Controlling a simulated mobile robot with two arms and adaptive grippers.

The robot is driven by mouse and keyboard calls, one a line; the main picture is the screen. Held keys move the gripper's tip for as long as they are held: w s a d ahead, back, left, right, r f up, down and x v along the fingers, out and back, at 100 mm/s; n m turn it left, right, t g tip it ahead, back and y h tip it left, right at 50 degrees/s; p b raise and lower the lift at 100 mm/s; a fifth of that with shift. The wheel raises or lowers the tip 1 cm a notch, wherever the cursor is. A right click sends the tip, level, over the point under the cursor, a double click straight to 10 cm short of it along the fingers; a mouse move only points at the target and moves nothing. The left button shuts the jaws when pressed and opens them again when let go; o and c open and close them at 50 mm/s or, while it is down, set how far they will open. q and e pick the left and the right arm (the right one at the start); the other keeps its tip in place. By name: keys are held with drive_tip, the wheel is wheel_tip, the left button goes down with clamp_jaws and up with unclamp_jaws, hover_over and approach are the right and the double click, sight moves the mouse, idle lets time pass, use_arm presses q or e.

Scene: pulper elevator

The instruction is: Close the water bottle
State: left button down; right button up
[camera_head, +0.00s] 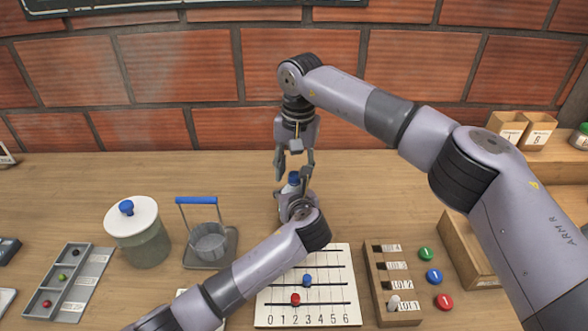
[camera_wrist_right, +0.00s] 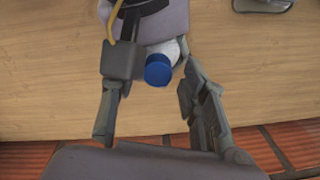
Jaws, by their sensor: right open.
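The water bottle (camera_head: 285,207) stands upright on the table, mostly hidden behind my left arm. Its blue cap (camera_head: 294,178) sits at its top; whether it is fully seated cannot be told. My right gripper (camera_head: 294,168) points down from above, its open fingers on either side of the cap. In the right wrist view the blue cap (camera_wrist_right: 158,70) shows between the spread fingers, apart from both, with a white part of the bottle (camera_wrist_right: 173,48) behind it. My left gripper (camera_head: 300,207) is at the bottle's body; its fingers are hidden, so its grip is unclear.
A lidded jar (camera_head: 147,246) and a blue-handled basket (camera_head: 208,243) stand to the left. A numbered bead board (camera_head: 262,317), a slotted wooden block (camera_head: 384,284) and coloured buttons (camera_head: 433,276) lie in front and right. The table behind the bottle is clear up to the brick wall.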

drive_tip(key=shift+s+d+r, duration=0.1)
drive_tip(key=shift+d+r, duration=0.05)
drive_tip(key=shift+r, duration=2.1)
drive_tip(key=shift+c, duration=0.2)
drive_tip(key=shift+d+r+n, duration=0.1)
drive_tip(key=shift+r+n, duration=1.5)
drive_tip(key=shift+r, duration=0.15)
drive_tip(key=shift+f, duration=0.1)
drive_tip(key=shift+a+f, duration=0.2)
drive_tip(key=shift+f, duration=3.75)
